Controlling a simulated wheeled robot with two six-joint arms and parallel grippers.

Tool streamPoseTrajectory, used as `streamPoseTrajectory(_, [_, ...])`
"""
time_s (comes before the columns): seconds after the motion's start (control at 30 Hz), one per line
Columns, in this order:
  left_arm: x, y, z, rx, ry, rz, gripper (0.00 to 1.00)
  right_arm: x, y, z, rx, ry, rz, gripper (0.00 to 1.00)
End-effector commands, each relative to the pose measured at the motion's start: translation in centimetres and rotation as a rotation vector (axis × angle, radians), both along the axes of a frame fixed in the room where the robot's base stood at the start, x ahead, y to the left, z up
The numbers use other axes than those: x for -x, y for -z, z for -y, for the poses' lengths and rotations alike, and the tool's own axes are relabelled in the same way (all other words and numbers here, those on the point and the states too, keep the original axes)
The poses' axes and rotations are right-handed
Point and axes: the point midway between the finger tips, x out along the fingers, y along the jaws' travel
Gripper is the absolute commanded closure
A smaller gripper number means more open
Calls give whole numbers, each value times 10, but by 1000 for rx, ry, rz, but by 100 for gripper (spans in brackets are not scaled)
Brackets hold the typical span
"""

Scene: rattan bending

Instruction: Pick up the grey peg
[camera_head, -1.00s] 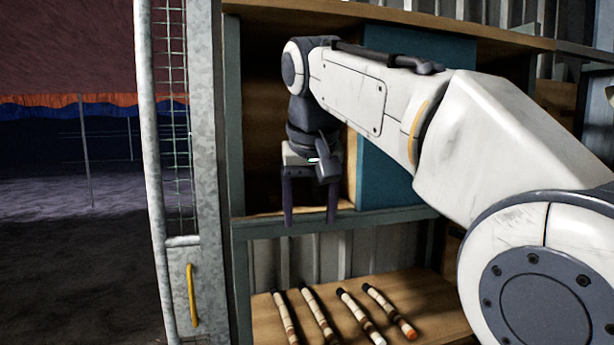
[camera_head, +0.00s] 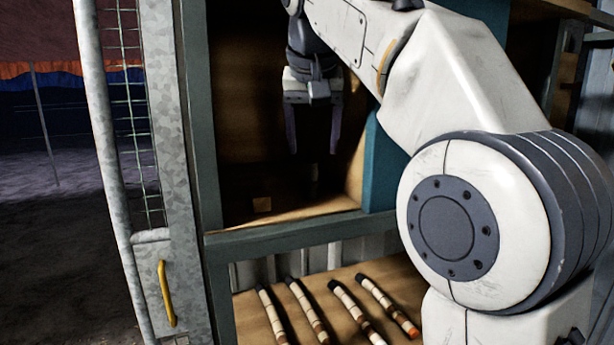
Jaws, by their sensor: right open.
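My right gripper (camera_head: 313,150) points down inside the dark upper compartment of the shelf (camera_head: 277,236). Its two fingers are spread apart, with nothing visibly held between them. I cannot clearly make out the grey peg. A dim, dark shape shows in the shadow just below and between the fingertips, but I cannot tell what it is. My left gripper is not in view.
A teal panel (camera_head: 383,170) bounds the compartment at right. Several banded sticks (camera_head: 312,312) lie on the lower shelf. A galvanised post (camera_head: 172,130) stands at left.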

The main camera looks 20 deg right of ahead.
Motion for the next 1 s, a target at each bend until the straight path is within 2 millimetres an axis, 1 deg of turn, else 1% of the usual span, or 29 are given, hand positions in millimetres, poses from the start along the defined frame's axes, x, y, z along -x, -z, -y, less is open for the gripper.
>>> streamPoseTrajectory(0.03, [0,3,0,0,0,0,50,-3,10,2,0,1,-4,30])
streamPoseTrajectory(0.13, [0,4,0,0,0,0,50,-11,22,4,1,1,-3,30])
streamPoseTrajectory(0.2, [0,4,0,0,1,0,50,-14,29,6,0,1,-2,30])
streamPoseTrajectory(0.4, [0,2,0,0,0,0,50,-20,39,7,-1,1,-3,30])
streamPoseTrajectory(0.7, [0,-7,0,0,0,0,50,-36,74,11,0,2,-3,30])
streamPoseTrajectory(0.8, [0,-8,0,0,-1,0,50,-39,79,12,0,1,-2,30])
streamPoseTrajectory(1.0, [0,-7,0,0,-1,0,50,-40,80,12,0,1,0,30])
